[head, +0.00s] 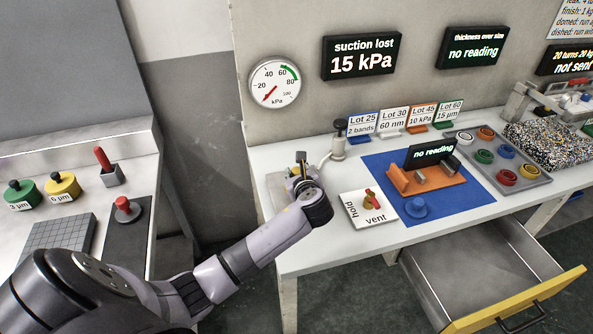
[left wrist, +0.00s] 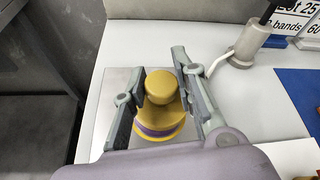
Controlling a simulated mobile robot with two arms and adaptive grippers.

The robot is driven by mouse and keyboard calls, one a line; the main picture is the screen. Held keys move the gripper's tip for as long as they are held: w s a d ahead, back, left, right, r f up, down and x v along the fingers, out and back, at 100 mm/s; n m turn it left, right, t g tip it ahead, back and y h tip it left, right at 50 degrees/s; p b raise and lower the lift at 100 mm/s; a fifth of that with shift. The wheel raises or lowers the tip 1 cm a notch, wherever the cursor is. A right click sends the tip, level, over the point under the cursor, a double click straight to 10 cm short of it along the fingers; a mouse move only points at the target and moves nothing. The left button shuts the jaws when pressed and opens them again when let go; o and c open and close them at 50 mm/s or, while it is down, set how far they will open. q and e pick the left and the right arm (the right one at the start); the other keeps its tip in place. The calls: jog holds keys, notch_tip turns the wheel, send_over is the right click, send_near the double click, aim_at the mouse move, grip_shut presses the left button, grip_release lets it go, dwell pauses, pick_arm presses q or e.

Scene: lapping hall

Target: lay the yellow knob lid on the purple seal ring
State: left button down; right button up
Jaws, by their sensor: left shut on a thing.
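The yellow knob lid (left wrist: 160,88) stands upright between the fingers of my left gripper (left wrist: 153,92), which is shut on its knob. The left gripper also shows in the head view (head: 301,166), over the left end of the bench. The purple seal ring (left wrist: 158,132) shows as a thin band directly below the lid's wide lower part. Whether the lid touches the ring or hangs just above it, I cannot tell. A light metal plate (left wrist: 117,82) lies underneath. In the head view the arm and gripper mostly hide lid and ring. My right gripper is not in view.
A grey post with a black knob and curved pipe (left wrist: 250,45) stands close behind on the right. A hold/vent card with a red lever (head: 370,208) and a blue mat (head: 386,172) lie to the right. A yellow-fronted drawer (head: 520,305) is open below.

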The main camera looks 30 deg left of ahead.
pick_arm(q)
jog(key=c, duration=1.3)
grip_release()
jog(key=shift+r, duration=0.1)
jog(key=v, duration=1.2)
jog(key=shift+d, duration=0.15)
